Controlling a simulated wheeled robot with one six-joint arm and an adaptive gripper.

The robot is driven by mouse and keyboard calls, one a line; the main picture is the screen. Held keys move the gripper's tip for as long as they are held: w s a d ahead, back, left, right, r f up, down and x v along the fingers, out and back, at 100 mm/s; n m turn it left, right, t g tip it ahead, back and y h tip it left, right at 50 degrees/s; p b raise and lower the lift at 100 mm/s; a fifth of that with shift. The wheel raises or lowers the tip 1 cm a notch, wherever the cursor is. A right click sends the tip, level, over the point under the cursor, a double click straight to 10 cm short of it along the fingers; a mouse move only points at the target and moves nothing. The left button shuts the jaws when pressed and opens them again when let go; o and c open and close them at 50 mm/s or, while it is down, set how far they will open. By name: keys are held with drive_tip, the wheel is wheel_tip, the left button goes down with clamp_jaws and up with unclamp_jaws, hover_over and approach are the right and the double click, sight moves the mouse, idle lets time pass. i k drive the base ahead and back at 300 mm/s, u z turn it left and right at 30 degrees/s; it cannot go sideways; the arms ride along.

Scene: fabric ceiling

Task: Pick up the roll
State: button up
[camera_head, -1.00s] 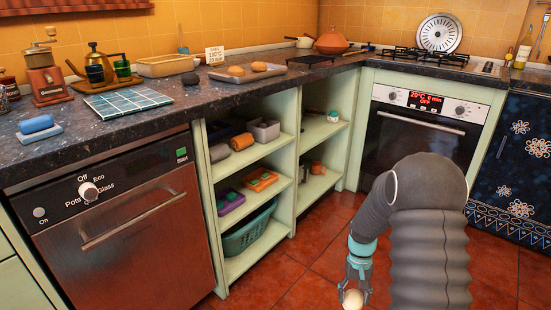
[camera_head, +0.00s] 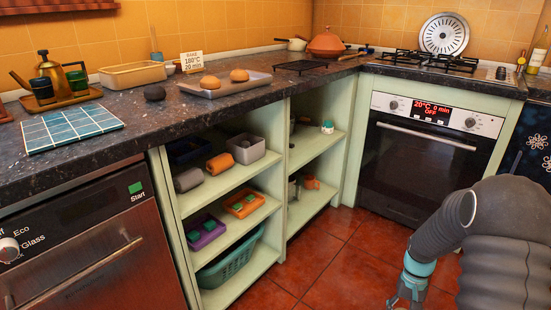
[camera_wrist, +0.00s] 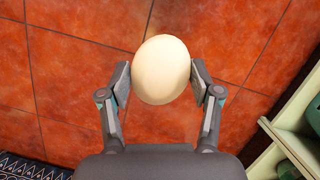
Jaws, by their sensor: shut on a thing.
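A pale, cream-coloured rounded roll (camera_wrist: 161,68) sits between the two fingers of my gripper (camera_wrist: 160,80) in the wrist view. The pads touch it on its left and right sides, and it is held above the red tiled floor. In the head view my gripper (camera_head: 406,292) hangs low at the bottom right, with its tips cut off by the picture edge. The roll does not show clearly there. Two browner rolls (camera_head: 210,82) (camera_head: 239,75) lie on a metal baking tray (camera_head: 225,88) on the counter.
The dark counter (camera_head: 150,120) runs along the left and back. Open green shelves (camera_head: 228,184) below it hold bins and small items. A closed oven (camera_head: 418,165) stands at the back, near my arm. Red floor (camera_head: 330,265) is clear between shelves and arm.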

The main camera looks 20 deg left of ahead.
sight(209, 83)
drive_tip(key=i, duration=0.3)
drive_tip(key=u, duration=0.65)
